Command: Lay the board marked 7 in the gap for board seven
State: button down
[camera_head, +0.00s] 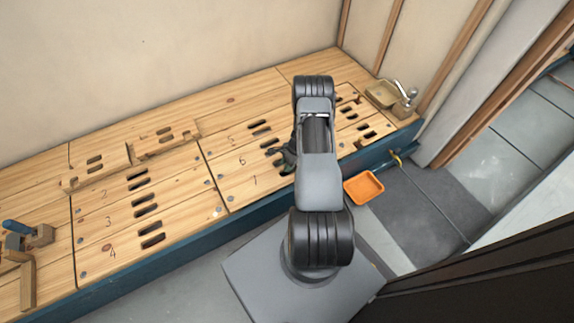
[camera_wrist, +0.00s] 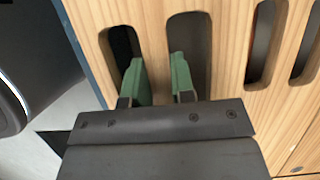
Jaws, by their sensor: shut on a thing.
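The board marked 7 (camera_head: 241,191) shows at the front edge of the bench, beside the board marked 6 (camera_head: 228,168). It looks roughly level with its neighbours; I cannot tell whether it is fully seated. My gripper (camera_head: 287,162) reaches down over its slotted part, and my arm hides its right end. In the wrist view, the green fingers of my gripper (camera_wrist: 160,75) stand in two neighbouring slots, shut on the strip of wood (camera_wrist: 152,42) between them. The gap for board seven does not show as an open space.
Boards marked 2, 3 and 4 (camera_head: 118,246) lie to the left. A blue-handled tool (camera_head: 17,227) lies at far left. An orange tray (camera_head: 363,187) sits on the floor below the blue bench edge (camera_head: 200,237).

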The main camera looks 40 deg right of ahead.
jog(key=shift+f+b, duration=0.35)
jog(key=shift+f+b, duration=1)
jog(key=shift+f, duration=0.1)
jog(key=shift+f+b, duration=0.35)
jog(key=shift+b, duration=0.05)
dwell(0.6)
jog(key=c, duration=0.9)
grip_release()
